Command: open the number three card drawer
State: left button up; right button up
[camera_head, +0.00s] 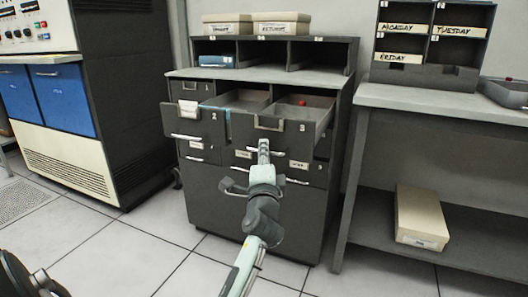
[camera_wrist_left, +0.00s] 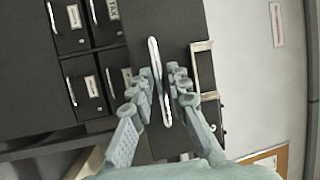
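The number three drawer (camera_head: 290,126) is the top right drawer of the dark grey cabinet. It is pulled well out, with its inside open to view and a small red item at the back. Its front has a "3" label and an empty-looking label frame, which shows in the left wrist view (camera_wrist_left: 204,68). My left gripper (camera_head: 263,147) is at the front of this drawer. In the left wrist view, its fingers (camera_wrist_left: 161,88) are close on both sides of the pale drawer handle (camera_wrist_left: 154,55). The exact finger contact is hard to see. My right gripper is not in view.
The neighbouring number two drawer (camera_head: 198,121) is also partly out. Closed drawers lie below. A desk (camera_head: 430,98) with day-labelled cubbies (camera_head: 432,47) stands right, with a box (camera_head: 421,217) on its lower shelf. A computer cabinet (camera_head: 125,90) stands left. The front floor is clear.

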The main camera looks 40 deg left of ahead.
pick_arm(q)
jog(key=shift+s, duration=0.1)
jog(key=v, duration=0.7)
jog(key=shift+d, duration=0.15)
jog(key=shift+s, duration=0.1)
